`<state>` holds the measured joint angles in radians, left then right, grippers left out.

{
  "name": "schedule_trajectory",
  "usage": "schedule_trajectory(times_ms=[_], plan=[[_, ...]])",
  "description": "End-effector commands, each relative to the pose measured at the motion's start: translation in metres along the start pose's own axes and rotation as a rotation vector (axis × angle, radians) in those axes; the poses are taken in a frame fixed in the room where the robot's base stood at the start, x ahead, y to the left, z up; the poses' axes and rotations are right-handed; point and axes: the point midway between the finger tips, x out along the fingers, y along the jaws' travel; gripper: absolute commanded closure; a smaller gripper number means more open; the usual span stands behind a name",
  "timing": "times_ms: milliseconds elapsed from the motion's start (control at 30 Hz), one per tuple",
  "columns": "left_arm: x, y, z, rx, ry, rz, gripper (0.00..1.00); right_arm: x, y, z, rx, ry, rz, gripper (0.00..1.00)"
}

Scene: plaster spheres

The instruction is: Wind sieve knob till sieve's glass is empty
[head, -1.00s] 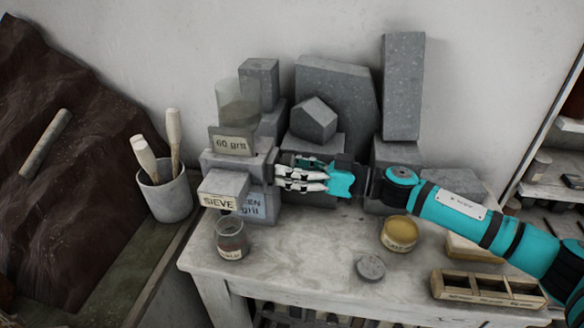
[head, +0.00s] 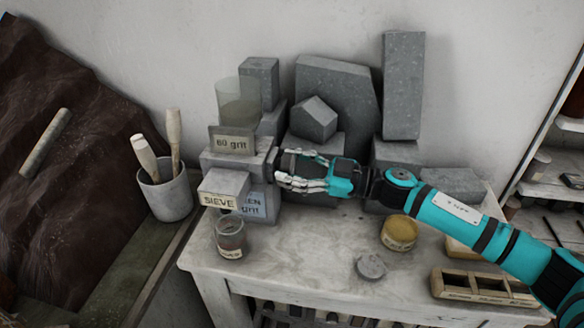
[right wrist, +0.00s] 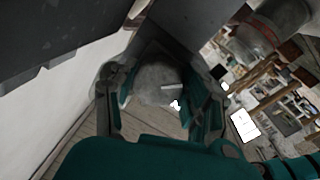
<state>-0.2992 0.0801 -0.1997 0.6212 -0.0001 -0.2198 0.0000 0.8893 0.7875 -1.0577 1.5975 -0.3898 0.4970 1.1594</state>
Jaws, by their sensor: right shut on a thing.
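The grey block sieve (head: 222,185) stands at the left end of the table, with a "SIEVE" label on its front and a "60 grit" plate above. Its clear glass (head: 238,103) sits on top and has a greyish-green fill in its lower part. My right gripper (head: 281,172) is at the sieve's right side, shut on the knob, which its fingers mostly hide in the head view. In the right wrist view the round grey knob (right wrist: 158,84) sits between the fingers. A small jar (head: 231,237) with dark reddish contents stands below the sieve's front. My left gripper is not in view.
Grey stone blocks (head: 336,95) stand behind the gripper against the wall. A yellow-topped tin (head: 399,232), a grey lid (head: 371,267) and a wooden compartment box (head: 486,286) lie on the table. A cup of tools (head: 167,196) stands left.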

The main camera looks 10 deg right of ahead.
Motion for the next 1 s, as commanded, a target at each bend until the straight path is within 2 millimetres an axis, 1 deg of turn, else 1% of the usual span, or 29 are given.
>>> schedule_trajectory(times_ms=[100, 300, 800, 833, 1000], plan=[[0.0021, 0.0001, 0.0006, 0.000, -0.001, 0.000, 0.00, -0.0001, 0.0013, -0.0004, -0.062, 0.007, 0.002, 0.84], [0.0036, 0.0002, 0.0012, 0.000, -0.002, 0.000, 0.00, 0.0000, 0.0013, -0.0007, -0.127, 0.012, 0.000, 0.84], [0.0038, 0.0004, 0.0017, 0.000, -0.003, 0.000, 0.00, 0.0001, 0.0015, -0.0012, -0.149, 0.014, 0.000, 0.84], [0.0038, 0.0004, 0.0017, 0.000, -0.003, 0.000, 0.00, 0.0001, 0.0015, -0.0012, -0.149, 0.014, 0.000, 0.51], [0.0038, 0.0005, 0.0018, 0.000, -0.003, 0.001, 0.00, 0.0001, 0.0012, -0.0009, -0.148, 0.014, -0.001, 0.29]])
